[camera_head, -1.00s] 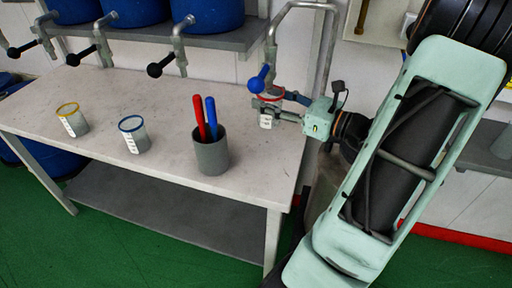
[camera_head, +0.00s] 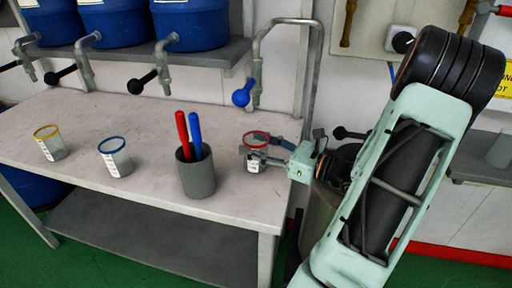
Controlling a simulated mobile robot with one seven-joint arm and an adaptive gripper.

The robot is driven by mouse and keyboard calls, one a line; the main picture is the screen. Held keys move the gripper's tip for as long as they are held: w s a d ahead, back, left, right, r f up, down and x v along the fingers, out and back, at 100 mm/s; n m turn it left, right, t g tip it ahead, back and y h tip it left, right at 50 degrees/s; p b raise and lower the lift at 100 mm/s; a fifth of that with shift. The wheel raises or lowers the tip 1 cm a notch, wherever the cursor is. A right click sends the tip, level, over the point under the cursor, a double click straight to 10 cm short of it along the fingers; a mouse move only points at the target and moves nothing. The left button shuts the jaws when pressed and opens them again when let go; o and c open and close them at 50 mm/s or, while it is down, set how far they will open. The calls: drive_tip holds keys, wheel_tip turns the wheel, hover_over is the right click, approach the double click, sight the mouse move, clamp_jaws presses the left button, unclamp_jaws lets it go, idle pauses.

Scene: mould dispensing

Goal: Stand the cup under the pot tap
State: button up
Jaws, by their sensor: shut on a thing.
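My gripper (camera_head: 262,153) is shut on a clear cup with a red rim (camera_head: 256,138) and a white label. The cup looks upright, over the right end of the table; I cannot tell whether it touches the top. The fingers hide part of its side. Blue pots (camera_head: 196,24) stand on a shelf at the back left, with grey taps with black knobs, such as the nearest tap (camera_head: 162,68). Another black-knobbed tap (camera_head: 345,133) shows behind my gripper, partly hidden by my arm. A tap with a blue knob (camera_head: 242,96) hangs from a bent pipe behind the cup.
A yellow-rimmed cup (camera_head: 50,143) and a blue-rimmed cup (camera_head: 115,157) stand on the pale table (camera_head: 100,112). A grey holder (camera_head: 197,178) with a red and a blue stick stands left of my gripper. The table between holder and shelf is clear.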

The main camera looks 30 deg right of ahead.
drive_tip(key=o, duration=1)
drive_tip(key=shift+s+d+r, duration=0.1)
drive_tip(key=shift+s+r, duration=0.05)
drive_tip(key=p+v, duration=0.2)
drive_tip(key=v, duration=0.9)
drive_tip(key=shift+s+p, duration=0.3)
drive_tip(key=shift+s, duration=0.05)
